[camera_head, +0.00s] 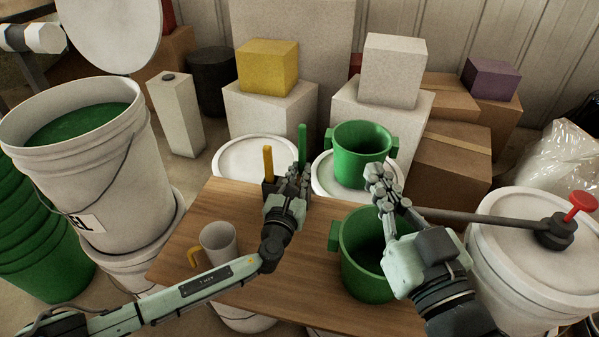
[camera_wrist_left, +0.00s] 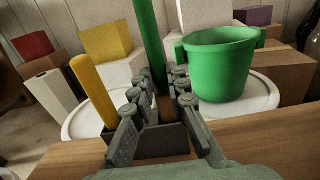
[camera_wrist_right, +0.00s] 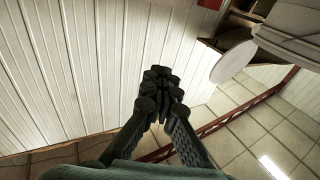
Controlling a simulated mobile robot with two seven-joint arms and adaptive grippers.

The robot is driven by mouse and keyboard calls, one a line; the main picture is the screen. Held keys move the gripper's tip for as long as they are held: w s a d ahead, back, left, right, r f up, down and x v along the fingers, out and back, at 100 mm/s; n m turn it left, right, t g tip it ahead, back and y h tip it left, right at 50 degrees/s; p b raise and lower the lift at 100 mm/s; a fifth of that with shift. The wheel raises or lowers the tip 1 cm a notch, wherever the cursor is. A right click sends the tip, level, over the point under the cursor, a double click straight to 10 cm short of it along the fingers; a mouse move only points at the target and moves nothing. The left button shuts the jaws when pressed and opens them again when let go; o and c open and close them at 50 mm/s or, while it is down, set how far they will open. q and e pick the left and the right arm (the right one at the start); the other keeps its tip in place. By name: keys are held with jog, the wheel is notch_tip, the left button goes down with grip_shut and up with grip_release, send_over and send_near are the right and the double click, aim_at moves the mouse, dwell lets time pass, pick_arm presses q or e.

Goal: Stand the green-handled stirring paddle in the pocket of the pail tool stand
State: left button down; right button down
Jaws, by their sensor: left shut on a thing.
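The stirring paddle's green handle (camera_head: 302,143) stands upright at the far side of the wooden table. In the left wrist view the green handle (camera_wrist_left: 150,45) rises between my left fingers, with a strip of wooden shaft (camera_wrist_left: 163,104) below it. My left gripper (camera_head: 298,174) is shut on the paddle, just above the dark tool stand (camera_wrist_left: 162,142). The paddle's lower end is hidden, so I cannot tell how deep it sits in a pocket. A yellow-handled tool (camera_head: 267,162) stands at the stand's left. My right gripper (camera_wrist_right: 160,80) is shut and empty, raised over a green pot.
The wooden table (camera_head: 215,200) holds a white mug (camera_head: 219,242) at left and a green pot (camera_head: 365,260) at right. Another green pot (camera_head: 362,150) stands on a white lidded pail behind. A lidded pail (camera_head: 540,255) with a long bar stands at right. Boxes fill the back.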

pick_arm(q)
jog(key=shift+f, duration=0.25)
pick_arm(e)
jog(key=shift+s+a+r+t+y, duration=0.15)
jog(key=shift+a+r+t, duration=0.1)
jog(key=shift+r, duration=0.3)
jog(key=shift+s+a+r+t+y, duration=0.15)
jog(key=shift+r+t, duration=0.1)
jog(key=shift+r, duration=0.3)
pick_arm(q)
jog(key=c, duration=1.4)
grip_release()
jog(key=s, duration=0.2)
jog(key=s+a, duration=0.1)
jog(key=s, duration=0.4)
jog(key=shift+s+a, duration=0.2)
jog(key=shift+a, duration=0.05)
